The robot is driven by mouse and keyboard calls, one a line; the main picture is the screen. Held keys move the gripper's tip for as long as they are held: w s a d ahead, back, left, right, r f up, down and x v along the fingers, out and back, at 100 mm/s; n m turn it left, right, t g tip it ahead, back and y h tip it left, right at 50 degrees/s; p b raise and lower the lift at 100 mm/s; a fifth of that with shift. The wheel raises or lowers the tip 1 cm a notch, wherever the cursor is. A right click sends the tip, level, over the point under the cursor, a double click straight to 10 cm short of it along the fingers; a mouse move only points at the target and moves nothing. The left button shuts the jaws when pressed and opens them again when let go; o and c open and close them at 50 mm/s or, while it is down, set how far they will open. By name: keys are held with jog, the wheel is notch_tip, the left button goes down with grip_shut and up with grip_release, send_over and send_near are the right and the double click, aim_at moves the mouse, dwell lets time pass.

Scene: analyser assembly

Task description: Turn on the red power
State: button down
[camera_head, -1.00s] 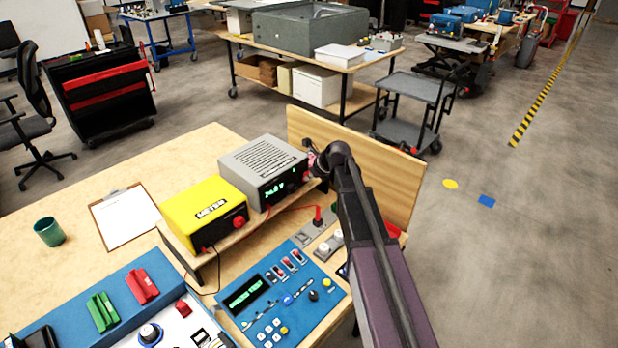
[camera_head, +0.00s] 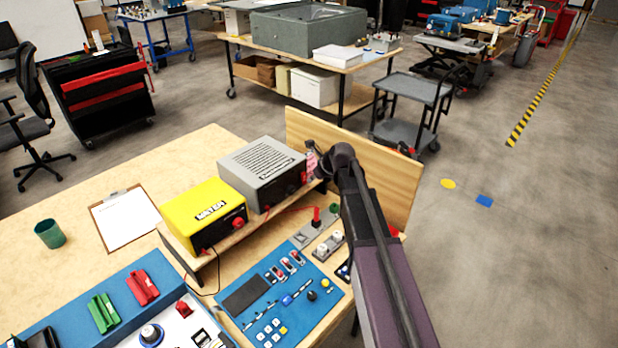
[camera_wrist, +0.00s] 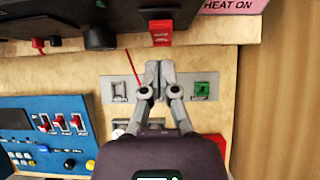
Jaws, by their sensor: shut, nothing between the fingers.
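In the head view a red lever (camera_head: 316,217) stands upright on a small grey plate (camera_head: 305,234) in front of the shelf. In the wrist view my gripper (camera_wrist: 159,68) is shut and empty, in front of the middle of a grey plate (camera_wrist: 118,98). This plate has a pale switch (camera_wrist: 119,89) at its left and a green switch (camera_wrist: 204,89) at its right; my fingers hide its middle. A red piece (camera_wrist: 161,33) shows just above my fingertips at the shelf edge. I cannot tell whether my fingers touch anything.
A grey power unit (camera_head: 262,170) and a yellow meter (camera_head: 204,214) stand on the shelf. A blue control panel (camera_head: 290,300) lies below it, its display dark. A wooden board (camera_head: 385,185) rises at the right. A red wire (camera_wrist: 130,67) hangs left of my gripper.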

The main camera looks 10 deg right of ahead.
aim_at(304, 178)
jog(key=p+v, duration=0.8)
jog(key=v, duration=0.3)
jog(key=shift+s+d+p, duration=0.15)
jog(key=shift+d+p, duration=0.05)
jog(key=shift+p, duration=0.15)
jog(key=shift+r, duration=0.1)
dwell(0.4)
jog(key=shift+s+d+f+g+h, duration=0.2)
jog(key=shift+f+g+h, duration=0.15)
jog(key=shift+f, duration=0.3)
jog(key=shift+w+f+b, duration=0.1)
jog(key=shift+f+b, duration=0.1)
jog(key=shift+b, duration=0.15)
jog(key=w+a+r+b+x, duration=0.1)
jog(key=a+b+x, duration=0.1)
jog(key=b+x, duration=0.7)
jog(key=shift+w+a+f, duration=0.5)
jog(key=shift+w+f, duration=0.6)
jog(key=shift+f, duration=0.15)
